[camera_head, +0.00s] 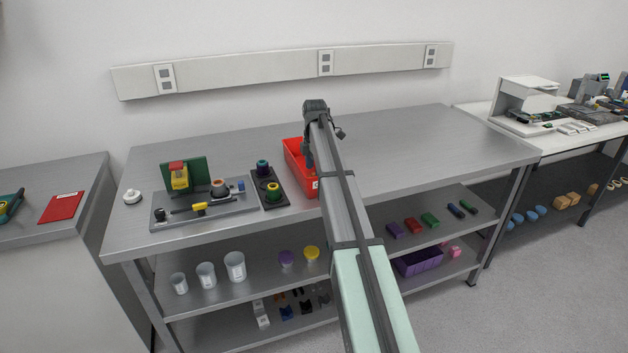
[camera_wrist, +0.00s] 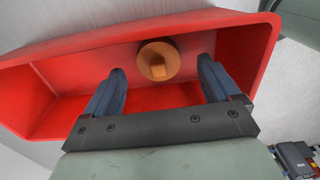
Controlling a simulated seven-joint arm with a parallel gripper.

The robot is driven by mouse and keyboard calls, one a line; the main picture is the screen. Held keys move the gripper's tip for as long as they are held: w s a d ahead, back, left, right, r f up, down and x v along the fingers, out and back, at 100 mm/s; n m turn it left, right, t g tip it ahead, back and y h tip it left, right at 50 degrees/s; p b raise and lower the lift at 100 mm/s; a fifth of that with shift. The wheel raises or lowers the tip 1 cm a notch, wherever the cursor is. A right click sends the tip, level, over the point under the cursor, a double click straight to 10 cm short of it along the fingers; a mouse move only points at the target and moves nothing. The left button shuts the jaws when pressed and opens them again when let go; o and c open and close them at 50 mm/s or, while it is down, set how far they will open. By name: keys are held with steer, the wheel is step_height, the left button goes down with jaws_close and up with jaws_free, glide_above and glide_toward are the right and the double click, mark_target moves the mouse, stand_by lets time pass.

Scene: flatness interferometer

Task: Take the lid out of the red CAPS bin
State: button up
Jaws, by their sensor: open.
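The red CAPS bin (camera_head: 293,156) stands on the metal bench, partly hidden behind my arm in the head view. In the wrist view the red bin (camera_wrist: 75,47) fills much of the picture. The lid (camera_wrist: 158,60) lies inside it, a round orange-brown piece with a raised square grip on top. My gripper (camera_wrist: 164,80) is open over the bin, with its two blue-grey fingers apart, one to each side of the lid in the picture. I see no contact with the lid. The lid is hidden in the head view.
Left of the bin is a dark block (camera_head: 270,188) with ringed parts. The bench top (camera_head: 430,145) right of my arm is clear. Shelves below hold cups and blocks.

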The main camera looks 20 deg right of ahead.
mark_target(314, 174)
steer(key=shift+w+a+f, duration=0.1)
steer(key=shift+f, duration=1.45)
steer(key=shift+c, duration=0.3)
steer(key=c, duration=1.1)
